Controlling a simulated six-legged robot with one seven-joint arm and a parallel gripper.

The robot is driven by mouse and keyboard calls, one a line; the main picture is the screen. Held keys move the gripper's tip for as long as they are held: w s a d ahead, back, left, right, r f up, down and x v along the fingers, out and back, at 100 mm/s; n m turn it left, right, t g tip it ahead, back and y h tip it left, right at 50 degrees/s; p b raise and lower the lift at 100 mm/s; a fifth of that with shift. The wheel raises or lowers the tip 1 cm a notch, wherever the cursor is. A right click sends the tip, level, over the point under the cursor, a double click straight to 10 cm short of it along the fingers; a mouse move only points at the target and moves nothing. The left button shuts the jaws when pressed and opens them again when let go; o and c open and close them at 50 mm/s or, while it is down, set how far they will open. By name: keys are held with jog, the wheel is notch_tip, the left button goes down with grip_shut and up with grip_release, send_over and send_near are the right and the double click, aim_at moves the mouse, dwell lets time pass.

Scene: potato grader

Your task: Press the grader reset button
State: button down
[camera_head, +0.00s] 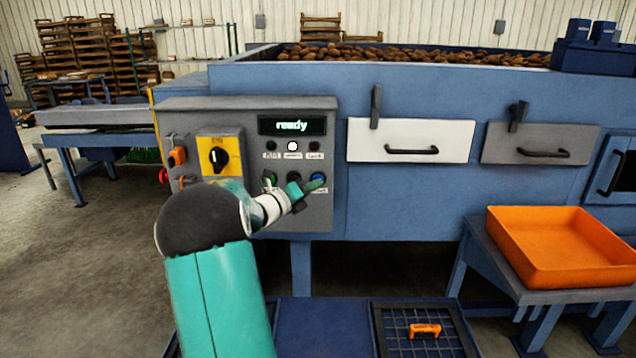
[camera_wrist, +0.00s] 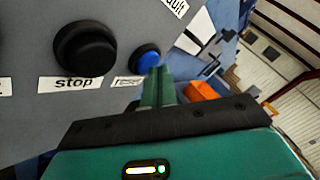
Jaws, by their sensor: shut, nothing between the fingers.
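The blue reset button (camera_head: 318,177) is at the lower right of the grey control panel (camera_head: 190,120). In the wrist view the blue button (camera_wrist: 146,58) shows beside a label that reads like "reset". My gripper (camera_head: 318,184) is shut and empty, with its green fingertips close to the blue button. In the wrist view the fingertips (camera_wrist: 158,72) reach the lower right edge of the button. I cannot tell whether they touch it. The panel display (camera_head: 291,126) reads "ready", and a white lamp (camera_head: 292,146) is lit below it.
The black stop button (camera_wrist: 84,47) is left of the blue one. A yellow plate with a black rotary switch (camera_head: 218,156) is on the panel's left. An orange tray (camera_head: 556,250) stands on a blue stand at right. Potatoes (camera_head: 420,56) fill the grader's top.

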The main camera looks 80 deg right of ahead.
jog(key=shift+s+a, duration=0.2)
jog(key=shift+a, duration=0.65)
jog(key=a, duration=0.2)
jog(key=s+a, duration=0.1)
jog(key=a, duration=0.2)
dwell(0.3)
dwell(0.8)
